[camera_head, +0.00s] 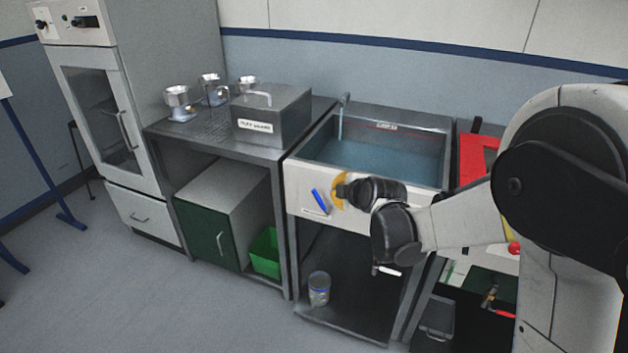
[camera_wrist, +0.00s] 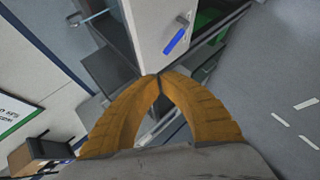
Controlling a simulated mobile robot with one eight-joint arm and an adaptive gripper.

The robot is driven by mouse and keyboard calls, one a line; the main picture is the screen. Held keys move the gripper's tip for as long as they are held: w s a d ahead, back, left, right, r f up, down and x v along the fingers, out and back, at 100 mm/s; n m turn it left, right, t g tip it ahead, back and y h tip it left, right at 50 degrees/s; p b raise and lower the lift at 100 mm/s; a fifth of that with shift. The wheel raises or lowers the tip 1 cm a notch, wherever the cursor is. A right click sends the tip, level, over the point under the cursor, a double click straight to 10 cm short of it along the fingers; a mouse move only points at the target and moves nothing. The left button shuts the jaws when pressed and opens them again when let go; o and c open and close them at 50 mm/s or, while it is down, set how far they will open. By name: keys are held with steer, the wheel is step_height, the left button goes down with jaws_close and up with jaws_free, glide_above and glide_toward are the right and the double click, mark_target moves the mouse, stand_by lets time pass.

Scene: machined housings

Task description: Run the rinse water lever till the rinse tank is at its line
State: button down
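The rinse tank (camera_head: 436,119) is a steel basin with bluish water (camera_head: 370,158) in it. A thin stream falls from the spout (camera_head: 345,98) at its back left. A faint red line shows on the back wall, above the water surface. The blue lever (camera_head: 320,201) sits tilted on the white front panel, and it also shows in the wrist view (camera_wrist: 174,42). My gripper (camera_head: 338,190) has orange fingers and is just right of the lever, apart from it. In the wrist view its fingertips (camera_wrist: 158,77) meet with nothing between them.
A steel box (camera_head: 285,110) with a label and several metal cup-shaped parts (camera_head: 178,102) stand on the bench to the left. A jar (camera_head: 318,288) stands on the shelf below the tank. A green bin (camera_head: 265,252) is under the bench. The floor in front is clear.

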steer(key=w+a+f+n+t+y+p, duration=0.1)
steer(key=w+a+f+n, duration=0.3)
steer(key=f, duration=0.3)
steer(key=w+a+f+n+y+p, duration=0.1)
steer(key=w+a+f+n, duration=0.3)
steer(key=f, duration=0.3)
steer(key=w+f+b, duration=0.1)
steer(key=w+b, duration=0.4)
steer(key=w, duration=0.1)
steer(key=shift+w+a+f, duration=0.25)
steer(key=shift+w+a, duration=0.05)
steer(key=shift+w, duration=0.05)
steer(key=shift+n, duration=0.3)
